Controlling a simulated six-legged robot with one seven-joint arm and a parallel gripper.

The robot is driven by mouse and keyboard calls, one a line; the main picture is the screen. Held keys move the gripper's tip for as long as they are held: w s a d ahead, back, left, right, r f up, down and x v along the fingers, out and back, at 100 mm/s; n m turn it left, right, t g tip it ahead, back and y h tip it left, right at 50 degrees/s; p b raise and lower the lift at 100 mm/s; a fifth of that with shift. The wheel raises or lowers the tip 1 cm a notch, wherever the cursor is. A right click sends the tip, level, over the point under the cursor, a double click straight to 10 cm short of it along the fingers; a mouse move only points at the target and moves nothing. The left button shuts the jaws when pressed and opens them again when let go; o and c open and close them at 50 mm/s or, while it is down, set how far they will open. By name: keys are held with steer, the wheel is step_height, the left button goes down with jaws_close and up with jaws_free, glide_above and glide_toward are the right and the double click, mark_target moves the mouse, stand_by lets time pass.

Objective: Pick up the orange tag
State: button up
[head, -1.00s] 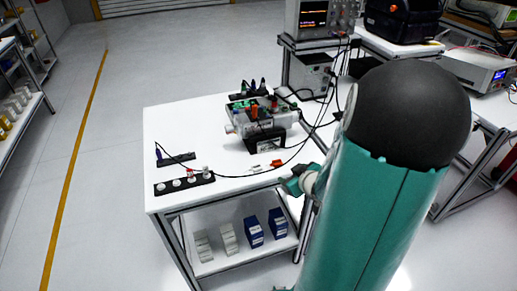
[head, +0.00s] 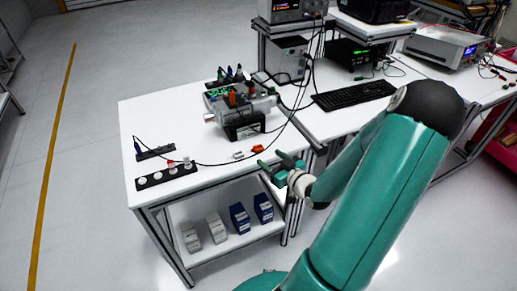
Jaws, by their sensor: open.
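The orange tag (head: 258,149) lies on the white table top (head: 150,112) near its front right edge. A small white tag (head: 238,155) lies just to its left. My gripper (head: 271,167) is open and empty, in front of the table's front edge, close to the orange tag and below it in the picture. The fingers point towards the table, and I see no contact with the tag. Nothing covers the tag.
A servo device (head: 238,110) with cables stands behind the tag. Black strips, one with white knobs (head: 166,176), lie at the left. A cable (head: 215,165) runs past the tags. A keyboard (head: 353,95) lies on the adjoining bench. Boxes (head: 240,219) stand on the shelf below.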

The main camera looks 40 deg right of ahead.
mark_target(260, 149)
steer(key=w, duration=0.5)
steer(key=shift+w+d+f, duration=0.15)
steer(key=shift+w+d, duration=0.2)
steer(key=shift+w, duration=0.05)
steer(key=shift+c, duration=0.4)
jaws_close()
